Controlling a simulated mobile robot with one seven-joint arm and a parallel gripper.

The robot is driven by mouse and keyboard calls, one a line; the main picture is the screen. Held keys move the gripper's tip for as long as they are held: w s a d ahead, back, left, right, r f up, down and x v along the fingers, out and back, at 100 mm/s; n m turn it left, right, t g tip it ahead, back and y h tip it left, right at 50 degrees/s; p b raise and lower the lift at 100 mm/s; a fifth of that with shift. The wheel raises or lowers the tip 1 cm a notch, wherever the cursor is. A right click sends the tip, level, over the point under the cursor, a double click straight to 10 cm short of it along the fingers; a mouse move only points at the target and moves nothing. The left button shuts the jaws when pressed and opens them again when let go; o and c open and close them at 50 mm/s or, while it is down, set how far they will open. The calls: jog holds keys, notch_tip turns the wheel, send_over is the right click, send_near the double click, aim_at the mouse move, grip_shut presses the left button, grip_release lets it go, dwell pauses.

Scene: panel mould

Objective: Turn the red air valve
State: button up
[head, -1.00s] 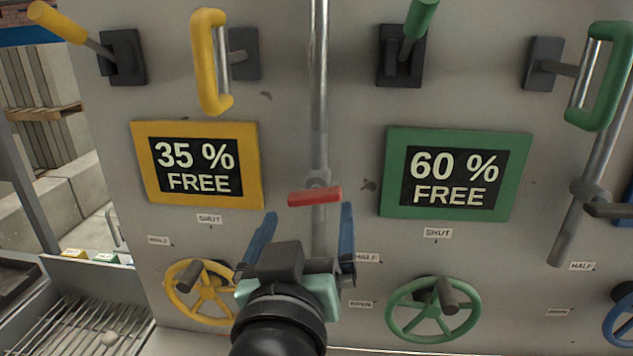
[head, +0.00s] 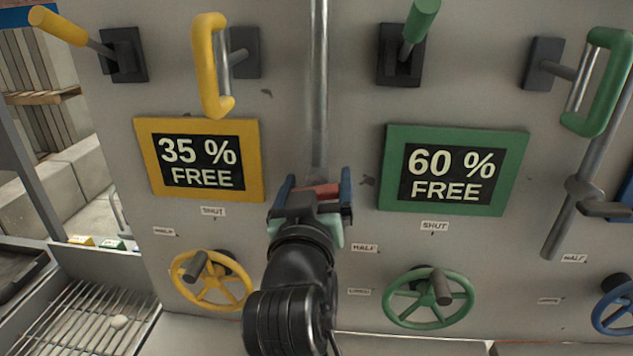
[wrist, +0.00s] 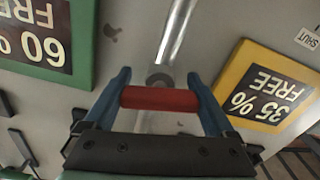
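The red air valve (head: 322,190) is a short red bar handle at the foot of a vertical silver pipe, between the yellow and green displays. It lies crosswise, close to level in the head view. My gripper (head: 318,187) is at the valve, its two blue fingers open on either side of the bar. In the wrist view, the red bar (wrist: 158,99) spans the space between the fingers, one at each end. The gaps at the bar's ends are too small to tell whether the fingers touch it. My gripper hides part of the bar in the head view.
A yellow handwheel (head: 212,280) and a green handwheel (head: 430,297) flank my arm below. The yellow display (head: 200,190) and green display (head: 455,205) stand beside the valve. A yellow loop handle (head: 210,65) and a green lever (head: 420,20) are above. A grated tray (head: 85,320) is lower left.

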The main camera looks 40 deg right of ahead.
jog(key=c, duration=0.8)
jog(key=shift+f+m+b, duration=0.2)
jog(key=shift+m+b, duration=0.3)
jog(key=shift+b, duration=0.35)
jog(key=shift+r+m+b, duration=0.15)
jog(key=shift+m+b, duration=0.3)
jog(key=shift+m, duration=0.25)
jog(key=o, duration=1.1)
jog(key=shift+c, duration=0.2)
jog(key=shift+a, duration=0.1)
jog(key=b+v, duration=0.3)
jog(key=v, duration=0.9)
jog(key=shift+s+a+b, duration=0.25)
jog(key=shift+s+b, duration=0.1)
jog(key=shift+b, duration=0.05)
